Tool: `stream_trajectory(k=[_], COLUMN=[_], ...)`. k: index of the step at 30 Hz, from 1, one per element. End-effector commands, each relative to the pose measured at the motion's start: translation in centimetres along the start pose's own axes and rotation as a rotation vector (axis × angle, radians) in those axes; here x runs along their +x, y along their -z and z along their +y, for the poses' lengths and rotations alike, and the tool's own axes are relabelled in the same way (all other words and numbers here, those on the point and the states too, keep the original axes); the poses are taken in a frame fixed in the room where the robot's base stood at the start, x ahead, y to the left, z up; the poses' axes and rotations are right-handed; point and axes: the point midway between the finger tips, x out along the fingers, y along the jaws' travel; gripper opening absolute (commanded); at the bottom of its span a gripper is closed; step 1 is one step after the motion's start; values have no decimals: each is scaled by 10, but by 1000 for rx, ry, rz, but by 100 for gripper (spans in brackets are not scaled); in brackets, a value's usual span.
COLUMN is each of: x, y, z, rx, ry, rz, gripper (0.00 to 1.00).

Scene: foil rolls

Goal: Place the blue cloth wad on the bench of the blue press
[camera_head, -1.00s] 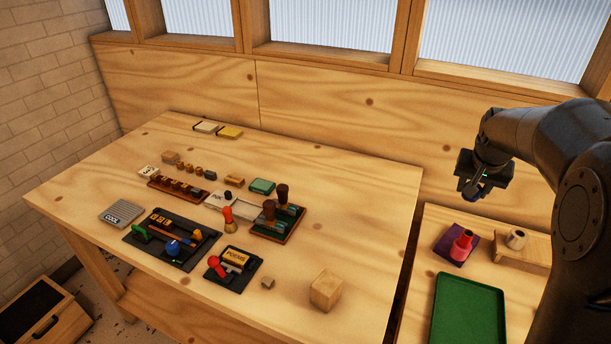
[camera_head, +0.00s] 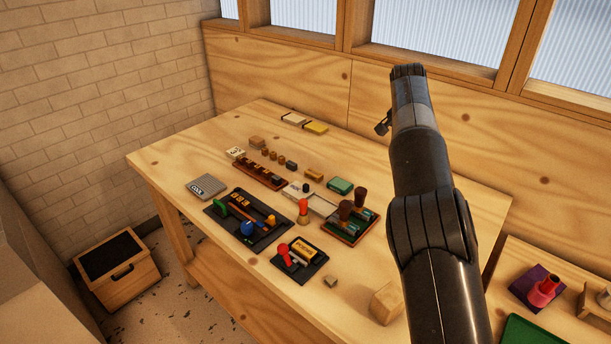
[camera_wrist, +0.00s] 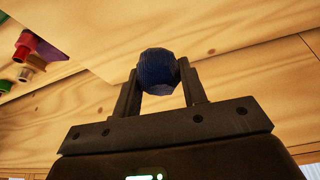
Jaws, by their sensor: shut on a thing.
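The blue cloth wad (camera_wrist: 157,70) is a dark blue ribbed ball held between the two fingertips of my gripper (camera_wrist: 160,88) in the wrist view. In the head view my gripper (camera_head: 382,125) is small and mostly hidden behind my arm, above the back right of the large table; the wad cannot be made out there. A black board (camera_head: 222,222) on the table carries a blue knob (camera_head: 247,229), a green handle and a wooden bar. I cannot tell for sure that this is the blue press. The gripper is well apart from it.
A smaller black board with a red handle (camera_head: 285,253) lies beside it. Near them are an orange-red pawn (camera_head: 303,212), a rack of dark-handled stamps (camera_head: 350,230) and a wooden block (camera_head: 387,302). The left end of the large table (camera_head: 165,160) is clear.

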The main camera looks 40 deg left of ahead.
Motion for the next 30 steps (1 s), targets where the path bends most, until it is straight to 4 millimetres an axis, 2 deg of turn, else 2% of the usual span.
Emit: stream_trajectory(k=[1, 3, 6, 12, 18, 28, 30], x=[-2, -6, -11, -18, -23, 0, 10], y=[-16, -36, -62, -105, -140, -148, -153], z=[-27, -55, -88, -131, -161, -159, -159], rx=[-19, -33, -51, -80, -106, -103, -104], ry=[5, 11, 20, 33, 45, 43, 42], rz=[2, 3, 2, 1, 1, 1, -1], gripper=[17, 17, 17, 17, 17, 17, 17])
